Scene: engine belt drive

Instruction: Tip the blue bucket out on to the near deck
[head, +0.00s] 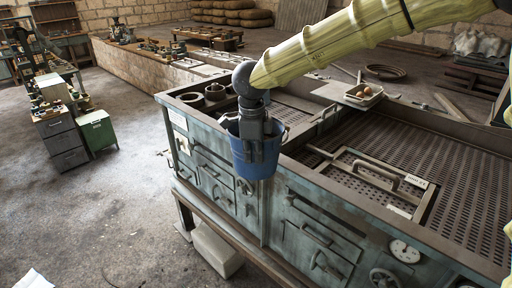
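The blue bucket (275,159) is near the middle of the head view, overlapping the front edge of the long grey-green bench (300,183). It looks upright, and no support shows beneath it. My gripper (255,150) points down over the bucket's near side, with its fingers in front of the blue wall. It appears shut on the bucket, though the exact contact is hidden. The bucket's contents are hidden. The bench top has a perforated deck at the right (455,190) and another perforated part behind the bucket (292,112).
A framed panel with a handle (392,178) lies on the right deck. A small tray with brown round items (362,96) stands at the back edge. Rings (215,92) sit at the bench's left end. Gauges and handwheels project from the front.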

